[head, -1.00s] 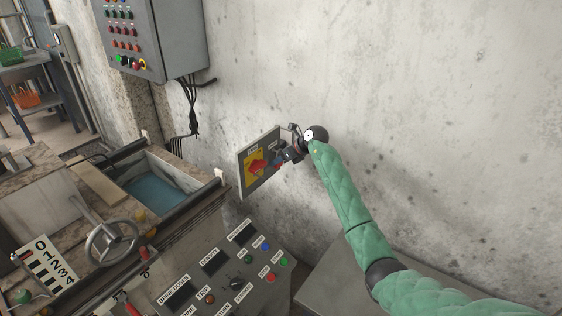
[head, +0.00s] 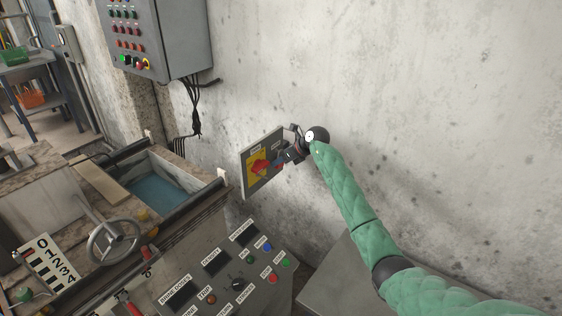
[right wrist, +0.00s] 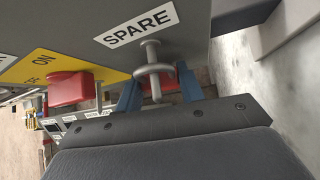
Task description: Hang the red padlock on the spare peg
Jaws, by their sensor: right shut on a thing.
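The grey board (head: 246,180) on the wall carries a yellow plate with a red handle (head: 260,168). In the right wrist view, the spare peg (right wrist: 150,46) stands out below the SPARE label (right wrist: 137,25). A grey shackle (right wrist: 164,68) arches at the peg and seems to loop around its shaft. My right gripper (head: 283,157) is at the board's right side. Its blue fingertips (right wrist: 158,93) stand either side of the shackle, shut on the padlock.
A control desk (head: 220,287) with buttons and labels lies below the board. A water tank (head: 158,188) and a handwheel (head: 113,242) are at left. A grey switch cabinet (head: 175,45) hangs above. The wall right of my arm is bare.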

